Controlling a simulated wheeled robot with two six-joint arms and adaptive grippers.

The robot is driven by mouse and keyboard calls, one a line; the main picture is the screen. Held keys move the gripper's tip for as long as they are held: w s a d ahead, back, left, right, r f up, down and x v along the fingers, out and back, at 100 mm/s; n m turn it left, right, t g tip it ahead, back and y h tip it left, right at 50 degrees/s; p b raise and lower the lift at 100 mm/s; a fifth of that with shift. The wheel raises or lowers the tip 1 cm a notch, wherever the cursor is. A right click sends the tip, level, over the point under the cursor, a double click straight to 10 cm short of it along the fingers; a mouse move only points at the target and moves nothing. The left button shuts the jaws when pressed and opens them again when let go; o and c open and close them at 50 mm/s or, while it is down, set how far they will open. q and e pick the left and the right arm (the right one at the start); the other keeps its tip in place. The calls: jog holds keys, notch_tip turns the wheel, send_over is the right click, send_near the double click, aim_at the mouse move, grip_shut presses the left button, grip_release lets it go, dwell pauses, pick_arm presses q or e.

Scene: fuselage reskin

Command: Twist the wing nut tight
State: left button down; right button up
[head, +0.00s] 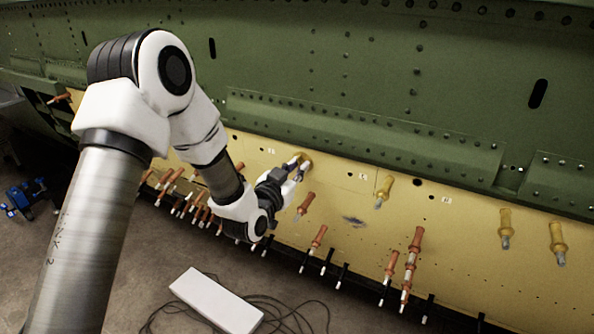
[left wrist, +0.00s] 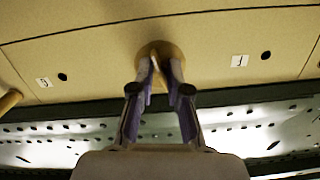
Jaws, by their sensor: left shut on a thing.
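The wing nut (head: 305,158) is a gold-coloured fastener on the yellow skin panel (head: 345,190), just below the green structure. My left gripper (head: 297,167) reaches it from the lower left, with its fingers closed at it. In the left wrist view the round gold base of the wing nut (left wrist: 152,48) shows against the panel. My left gripper (left wrist: 158,68) has both fingertips together in front of it, shut on its middle part. The fingers hide most of the wing, so its angle is hard to tell. My right gripper is not in view.
Other gold fasteners (head: 383,192) stick out of the panel to the right. Several copper-coloured fasteners (head: 306,203) line the lower edge close to my left arm. A white box (head: 215,302) and loose cables lie on the floor. The green structure (head: 300,60) rises above.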

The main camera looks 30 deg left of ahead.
pick_arm(q)
jog(key=shift+f+m+y+b, duration=0.1)
jog(key=shift+m+y+b, duration=0.4)
jog(key=shift+m, duration=1.4)
jog(key=c, duration=1.1)
grip_release()
jog(key=shift+s, duration=0.1)
jog(key=s, duration=0.7)
jog(key=shift+s+d, duration=0.15)
jog(key=shift+s, duration=0.05)
